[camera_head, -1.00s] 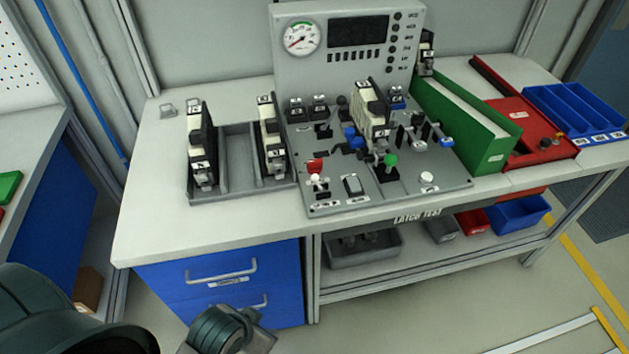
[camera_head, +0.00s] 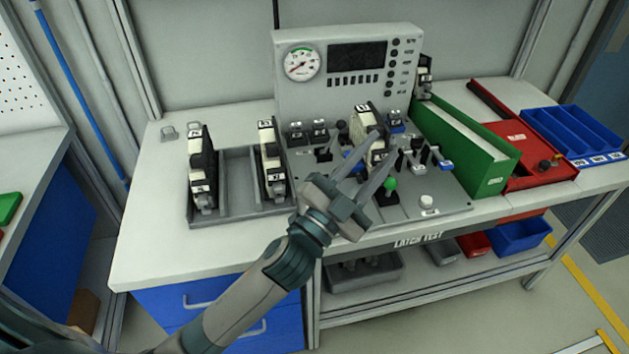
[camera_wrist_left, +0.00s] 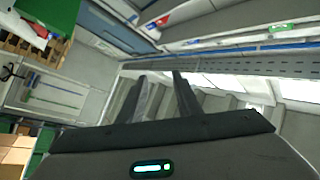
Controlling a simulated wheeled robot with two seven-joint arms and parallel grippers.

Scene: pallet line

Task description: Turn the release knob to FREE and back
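The latch test panel (camera_head: 440,207) stands on the bench with knobs, levers and small latch units on it. A green-topped knob (camera_head: 389,184) and a white button (camera_head: 427,201) show at its front. I cannot tell which control is the release knob, and no FREE mark is readable. My left gripper (camera_head: 382,144) is over the panel, its two fingers apart and empty, pointing away toward the clamped latch unit (camera_head: 360,124). It hides the front left controls. In the left wrist view, the open fingers (camera_wrist_left: 159,80) have nothing between them. My right gripper is not in view.
A grey rack (camera_head: 236,178) with two latch units is left of the panel. An upright console with a gauge (camera_head: 301,63) stands behind. To the right are a green bin (camera_head: 496,173), a red tray (camera_head: 540,178) and blue trays (camera_head: 575,120). The bench's left front is clear.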

